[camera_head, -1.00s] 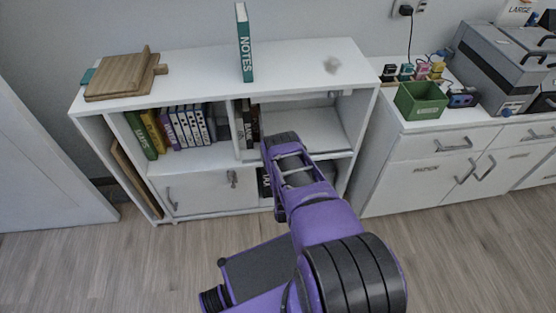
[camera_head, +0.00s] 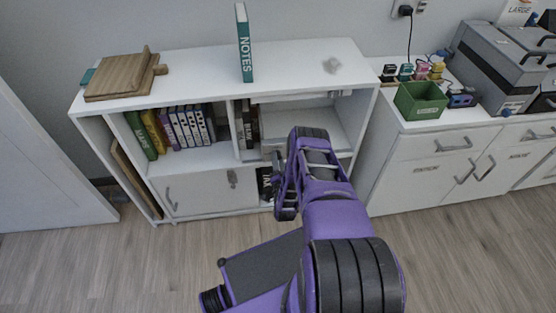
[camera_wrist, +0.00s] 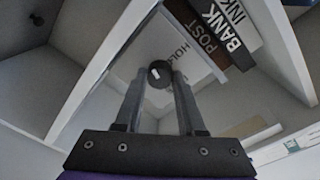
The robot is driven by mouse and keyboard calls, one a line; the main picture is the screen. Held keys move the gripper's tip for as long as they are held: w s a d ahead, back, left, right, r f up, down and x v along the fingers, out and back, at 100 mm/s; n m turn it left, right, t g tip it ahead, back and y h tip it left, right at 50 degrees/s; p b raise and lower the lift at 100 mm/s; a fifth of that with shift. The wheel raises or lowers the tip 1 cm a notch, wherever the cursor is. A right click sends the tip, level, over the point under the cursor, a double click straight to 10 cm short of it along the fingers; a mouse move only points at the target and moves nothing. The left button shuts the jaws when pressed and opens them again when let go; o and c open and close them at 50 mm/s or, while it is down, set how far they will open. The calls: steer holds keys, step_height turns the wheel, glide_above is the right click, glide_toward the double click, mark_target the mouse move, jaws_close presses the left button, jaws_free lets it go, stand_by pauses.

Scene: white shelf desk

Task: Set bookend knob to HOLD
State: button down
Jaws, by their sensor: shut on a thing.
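In the wrist view, the dark round knob (camera_wrist: 160,74) sits between the tips of my gripper (camera_wrist: 163,80), which is shut on it. A short pale mark shows on the knob's face. The pale bookend plate (camera_wrist: 195,62) lies behind it, with partly hidden lettering beginning "HO" just above and right of the knob. Where the mark points relative to that lettering is hard to tell. In the head view, my arm reaches to the lower right compartment of the white shelf (camera_head: 205,65); it hides the knob and fingertips.
In the head view, a NOTES book (camera_head: 244,45) and wooden boards (camera_head: 122,78) are on the shelf top. A green bin (camera_head: 420,100) is on the right cabinet.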

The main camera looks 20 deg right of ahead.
steer(key=m, duration=1)
steer(key=shift+d+m+y, duration=0.15)
steer(key=shift+m+y, duration=0.15)
steer(key=shift+m, duration=1.6)
steer(key=c, duration=0.5)
jaws_free()
steer(key=shift+s, duration=0.1)
